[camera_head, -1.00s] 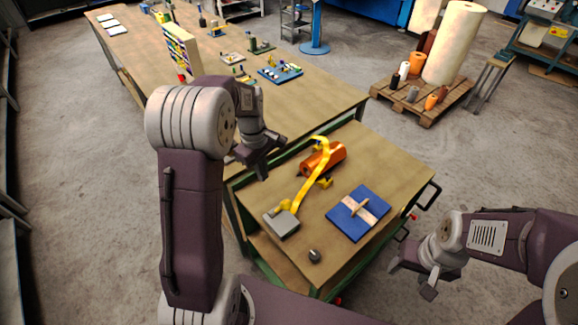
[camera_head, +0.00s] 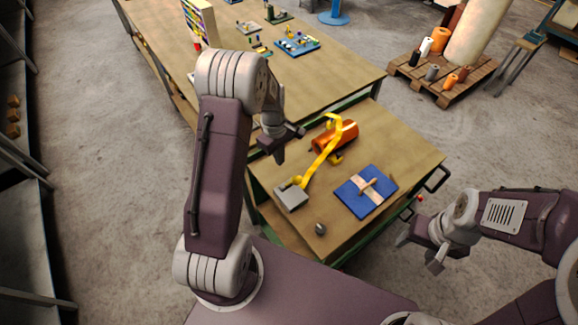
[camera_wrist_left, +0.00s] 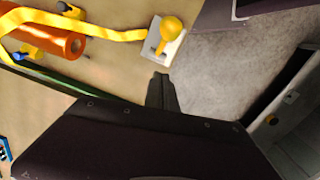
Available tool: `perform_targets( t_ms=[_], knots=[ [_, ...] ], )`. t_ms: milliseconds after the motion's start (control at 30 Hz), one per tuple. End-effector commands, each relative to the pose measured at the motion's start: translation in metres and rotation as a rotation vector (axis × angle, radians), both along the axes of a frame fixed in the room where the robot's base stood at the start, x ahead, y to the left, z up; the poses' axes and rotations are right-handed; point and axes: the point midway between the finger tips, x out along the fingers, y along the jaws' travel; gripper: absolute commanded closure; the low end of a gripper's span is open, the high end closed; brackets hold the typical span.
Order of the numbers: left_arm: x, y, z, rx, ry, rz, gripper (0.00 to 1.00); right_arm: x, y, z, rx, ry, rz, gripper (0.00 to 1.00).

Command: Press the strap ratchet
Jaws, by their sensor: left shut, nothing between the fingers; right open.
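The strap ratchet is a yellow piece with a round knob, on a grey block (camera_head: 291,197) on the small wooden-topped cart. In the left wrist view the ratchet (camera_wrist_left: 170,28) stands on its pale base plate above my fingertips. A yellow strap (camera_head: 318,163) runs from it over an orange cylinder (camera_head: 335,136). My left gripper (camera_head: 279,160) is shut and empty, over the cart's left edge, apart from the ratchet. It also shows in the left wrist view (camera_wrist_left: 161,78). My right gripper (camera_head: 420,252) is open and empty, off the cart's right side.
A blue board (camera_head: 352,203) with a pale strip and a small dark knob (camera_head: 320,229) sit on the cart. A long workbench (camera_head: 345,77) with parts stands behind. A pallet (camera_head: 455,92) with rolls stands at the back right.

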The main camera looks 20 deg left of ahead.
Motion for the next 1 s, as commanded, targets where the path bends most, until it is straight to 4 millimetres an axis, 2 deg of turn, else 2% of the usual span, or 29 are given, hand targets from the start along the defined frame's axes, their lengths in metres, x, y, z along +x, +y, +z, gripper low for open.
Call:
perform_targets(
  t_ms=[67, 200, 367, 767, 1000],
  knots=[
    [-0.001, -0.002, -0.015, -0.002, 0.006, 0.000, 1.00, 0.000, 0.000, 0.007, 0.000, 0.000, 0.000, 0.44],
    [-0.008, -0.022, -0.018, 0.000, 0.002, -0.005, 1.00, 0.000, 0.000, 0.019, 0.000, 0.000, 0.000, 0.44],
    [-0.012, -0.036, -0.023, -0.001, 0.001, -0.002, 1.00, 0.000, 0.000, 0.024, 0.000, 0.000, 0.000, 0.44],
    [-0.012, -0.038, -0.025, 0.001, -0.001, 0.000, 1.00, 0.000, 0.000, 0.024, 0.000, 0.000, 0.000, 0.44],
    [-0.002, -0.041, -0.027, 0.039, -0.023, -0.004, 1.00, 0.000, 0.000, 0.021, 0.000, 0.000, 0.000, 0.44]
  ],
)
